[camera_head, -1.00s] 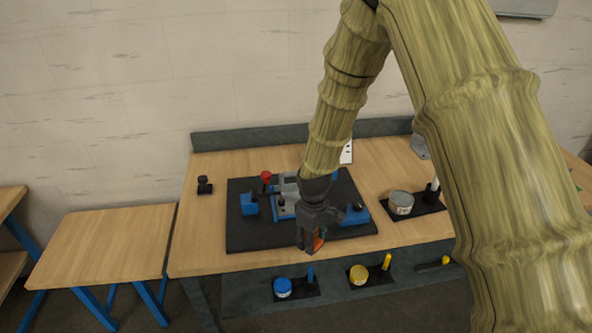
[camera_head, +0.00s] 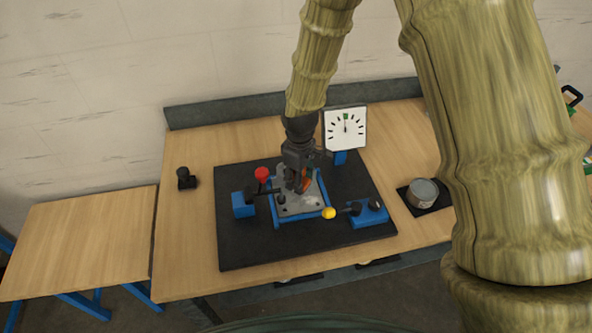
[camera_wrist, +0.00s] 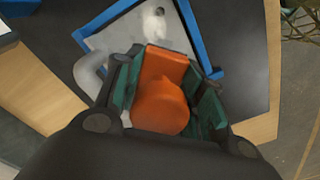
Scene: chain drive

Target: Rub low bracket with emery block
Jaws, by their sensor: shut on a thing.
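My gripper (camera_head: 299,184) is shut on an orange block (camera_wrist: 161,90), which I take to be the emery block; a little of it shows in the head view (camera_head: 307,180). The gripper is over the grey metal bracket (camera_head: 292,207), which sits in a blue-edged fixture (camera_head: 278,221) on a black mat. In the wrist view the light grey bracket plate (camera_wrist: 128,35), with a hole and a whitish patch, lies beyond the block. The block hides part of the bracket, and I cannot tell whether they touch.
A red knob (camera_head: 262,174) and blue block (camera_head: 243,204) stand left of the fixture. A yellow knob (camera_head: 329,213) and blue unit (camera_head: 368,214) are at its right. A white dial (camera_head: 345,129) stands behind. The black mat (camera_head: 240,249) is clear in front.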

